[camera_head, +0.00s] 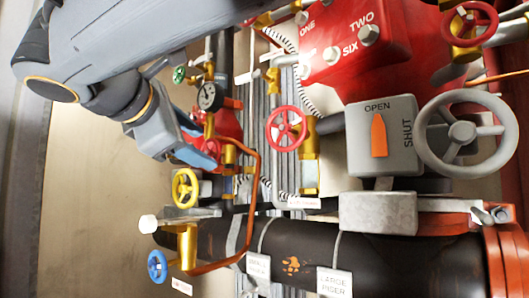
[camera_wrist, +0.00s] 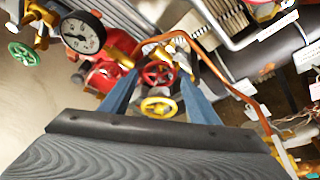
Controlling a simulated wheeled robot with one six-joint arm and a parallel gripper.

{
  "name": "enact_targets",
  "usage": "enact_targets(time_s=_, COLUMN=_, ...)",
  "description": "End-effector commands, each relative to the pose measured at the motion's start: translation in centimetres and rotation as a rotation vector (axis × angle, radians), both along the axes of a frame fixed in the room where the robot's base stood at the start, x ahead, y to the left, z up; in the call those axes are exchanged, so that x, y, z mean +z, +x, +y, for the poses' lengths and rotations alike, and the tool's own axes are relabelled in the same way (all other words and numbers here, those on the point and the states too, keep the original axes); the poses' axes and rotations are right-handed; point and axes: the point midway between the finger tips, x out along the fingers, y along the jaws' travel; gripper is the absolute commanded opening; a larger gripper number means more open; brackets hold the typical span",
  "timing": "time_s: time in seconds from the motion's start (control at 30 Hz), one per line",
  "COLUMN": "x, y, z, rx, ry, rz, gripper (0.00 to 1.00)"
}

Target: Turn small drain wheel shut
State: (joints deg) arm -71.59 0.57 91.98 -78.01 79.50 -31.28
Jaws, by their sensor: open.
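Several small handwheels show, and I cannot read a label that tells which is the drain wheel. A small yellow wheel (camera_head: 185,188) sits below my gripper (camera_head: 208,150) in the head view. In the wrist view the yellow wheel (camera_wrist: 158,107) appears between the fingers, near the palm. A small red wheel (camera_wrist: 157,73) appears just above it, between the fingertips (camera_wrist: 160,82); in the head view I cannot make it out. A small blue wheel (camera_head: 157,266) is at the lower left. My gripper is open, with nothing seen held.
A copper pipe (camera_head: 255,190) bends close beside the gripper. A dial gauge (camera_head: 209,96) and a green wheel (camera_head: 179,75) are just above. A larger red wheel (camera_head: 286,128), a grey wheel (camera_head: 466,134) and a dark pipe (camera_head: 400,262) lie right. The left wall is bare.

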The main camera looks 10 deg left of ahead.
Motion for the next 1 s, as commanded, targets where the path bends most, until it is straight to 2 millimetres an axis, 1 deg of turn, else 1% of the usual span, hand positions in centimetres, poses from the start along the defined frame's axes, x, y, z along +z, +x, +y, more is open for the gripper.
enact_targets(time_s=0.03, x=-0.1, y=0.8, z=-0.1, rx=-0.002, ry=-0.001, rz=0.000, gripper=0.55)
enact_targets(time_s=0.1, x=-0.3, y=1.9, z=-0.3, rx=-0.002, ry=-0.001, rz=0.001, gripper=0.55)
enact_targets(time_s=0.3, x=-0.9, y=4.2, z=-0.6, rx=-0.002, ry=-0.001, rz=0.000, gripper=0.55)
enact_targets(time_s=0.43, x=-1.0, y=4.8, z=-0.8, rx=-0.001, ry=0.000, rz=0.000, gripper=0.55)
enact_targets(time_s=0.67, x=-1.1, y=5.0, z=-0.8, rx=-0.002, ry=0.000, rz=0.000, gripper=0.55)
enact_targets(time_s=0.7, x=-1.1, y=5.0, z=-0.8, rx=-0.002, ry=0.000, rz=0.000, gripper=0.54)
enact_targets(time_s=0.87, x=-1.1, y=5.0, z=-0.8, rx=-0.003, ry=0.000, rz=0.001, gripper=0.27)
enact_targets(time_s=0.9, x=-1.1, y=5.0, z=-0.8, rx=-0.003, ry=0.000, rz=0.001, gripper=0.25)
enact_targets(time_s=1.0, x=-1.1, y=5.0, z=-0.8, rx=-0.003, ry=0.002, rz=-0.001, gripper=0.25)
